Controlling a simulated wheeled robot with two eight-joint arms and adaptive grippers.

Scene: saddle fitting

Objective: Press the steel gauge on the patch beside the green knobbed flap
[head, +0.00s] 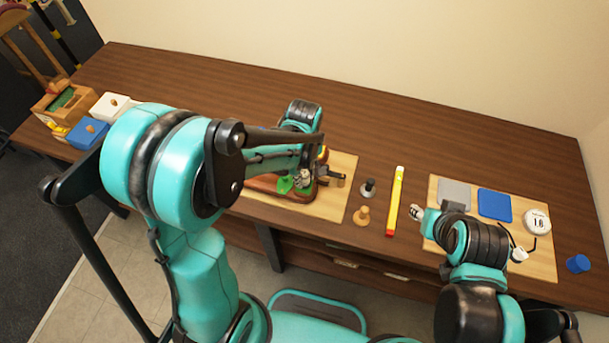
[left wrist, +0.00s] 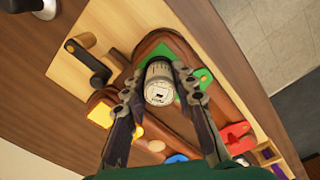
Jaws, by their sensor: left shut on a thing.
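The steel gauge (left wrist: 159,84), a short pale metal cylinder with a marked end face, is between the fingers of my left gripper (left wrist: 160,90) in the left wrist view. My left gripper (head: 308,178) is shut on it above the brown saddle-like piece (head: 267,184). The green flap (left wrist: 204,80) lies close behind and beside the gauge, partly covered by a finger; it also shows in the head view (head: 284,185). I cannot tell whether the gauge touches the surface below; the patch is hidden. My right gripper (head: 418,215) is near the right board; its jaws are unclear.
The saddle piece lies on a light board (head: 338,190) and carries a yellow part (left wrist: 102,114) and a red part (left wrist: 237,135). A dark peg (head: 369,187), a wooden peg (head: 362,216) and a yellow bar (head: 395,200) stand or lie to the right. The table's back is clear.

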